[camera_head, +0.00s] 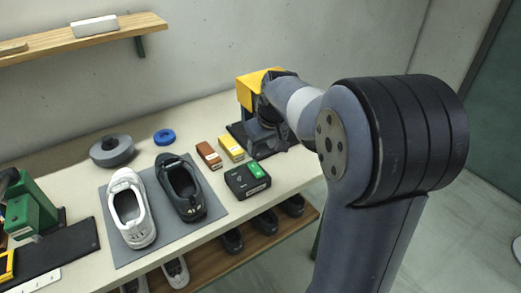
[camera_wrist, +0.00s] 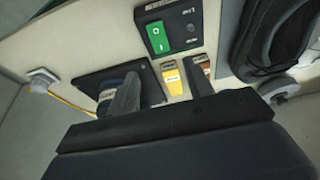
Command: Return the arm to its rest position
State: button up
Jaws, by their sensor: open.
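My arm reaches in from the right in the camera_head view, over the far right end of the workbench (camera_head: 85,165). My gripper (camera_wrist: 175,112) shows as a wide dark bar across the lower part of the camera_wrist view. It is open, and I see nothing held in it. The gripper appears apart from the bench things.
A white shoe (camera_head: 127,208) and a black shoe (camera_head: 205,203) stand on a grey mat (camera_head: 122,254). Near my arm lie a black switch box (camera_head: 240,183), a yellow box (camera_head: 230,148) and a brown box (camera_head: 208,155). A grey roll (camera_head: 111,150), blue ring (camera_head: 164,136) and green machine (camera_head: 32,204) stand left.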

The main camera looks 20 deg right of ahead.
aim_at(255, 168)
jog(key=shift+f, duration=0.1)
jog(key=x, duration=1.1)
jog(key=shift+p, duration=0.3)
jog(key=shift+r+p, duration=0.3)
jog(key=shift+p, duration=0.15)
jog(key=shift+f+g, duration=0.1)
jog(key=shift+g, duration=0.2)
jog(key=shift+f+b, duration=0.15)
jog(key=shift+b, duration=0.4)
